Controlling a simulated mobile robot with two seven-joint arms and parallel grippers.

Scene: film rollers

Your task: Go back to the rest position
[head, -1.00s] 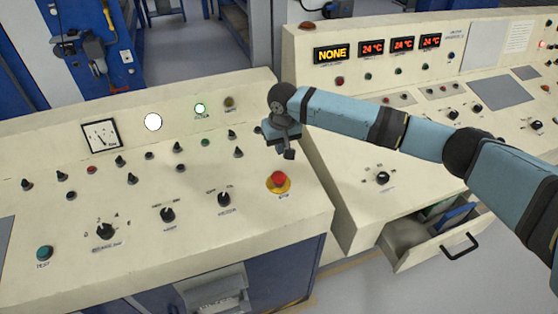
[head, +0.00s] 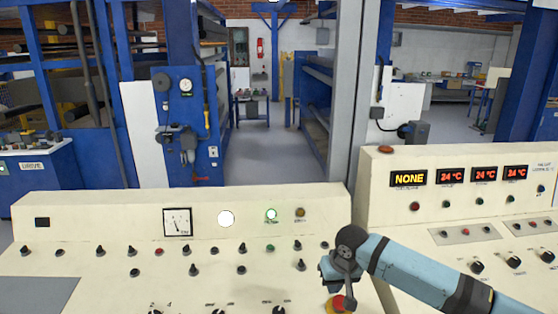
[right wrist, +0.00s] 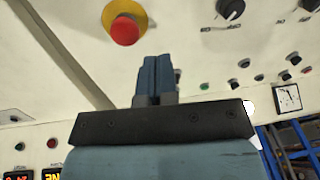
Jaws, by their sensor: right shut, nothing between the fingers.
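My right gripper (head: 349,297) is at the lower right of the head view, over the seam side of the left control desk (head: 90,215). It partly covers a red mushroom button (head: 339,304) on a yellow base. In the right wrist view its two blue fingers (right wrist: 153,80) are together with nothing between them. The red button (right wrist: 125,30) shows there beyond and left of the fingertips, apart from them in the picture. My right arm reaches in from the lower right. My left gripper is in neither view.
The left desk carries several knobs, a dial meter (head: 177,222) and lit lamps. The right desk (head: 400,215) has a display reading NONE (head: 409,177) and temperature readouts. Blue racks and a grey post (head: 352,90) stand behind. An open aisle (head: 255,150) lies between them.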

